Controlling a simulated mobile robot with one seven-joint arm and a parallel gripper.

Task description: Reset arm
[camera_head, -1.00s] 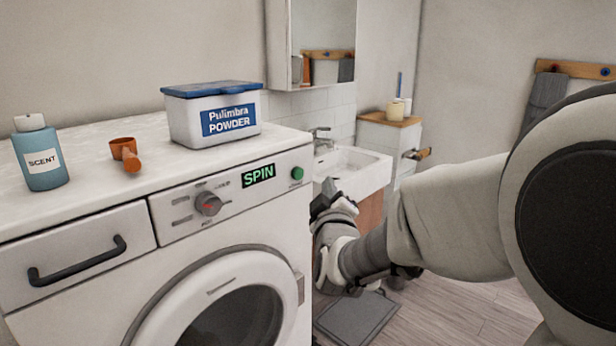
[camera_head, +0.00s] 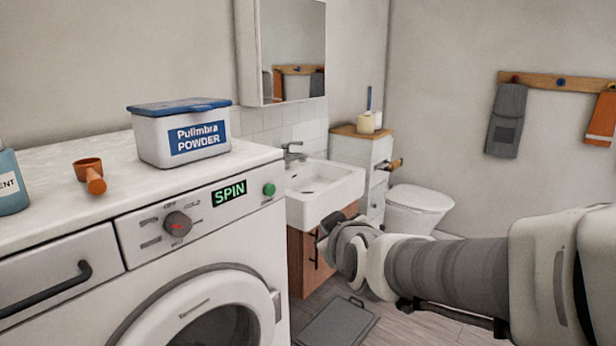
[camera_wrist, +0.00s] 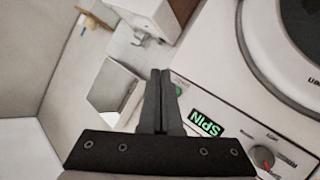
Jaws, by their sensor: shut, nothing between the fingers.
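My gripper (camera_wrist: 157,98) is shut and empty in the wrist view, its two dark fingers together. In the head view my gripper (camera_head: 322,232) is in front of the sink cabinet, to the right of the washing machine and apart from it. My arm reaches in from the right edge. The white washing machine (camera_head: 160,268) stands at left, its display (camera_head: 229,193) reading SPIN beside a green button (camera_head: 269,189) and a dial (camera_head: 177,225). The display also shows in the wrist view (camera_wrist: 206,122).
On the machine top are a powder box (camera_head: 182,132), an orange scoop (camera_head: 91,175) and a blue scent bottle (camera_head: 10,182). Towels (camera_head: 507,120) hang on the right wall.

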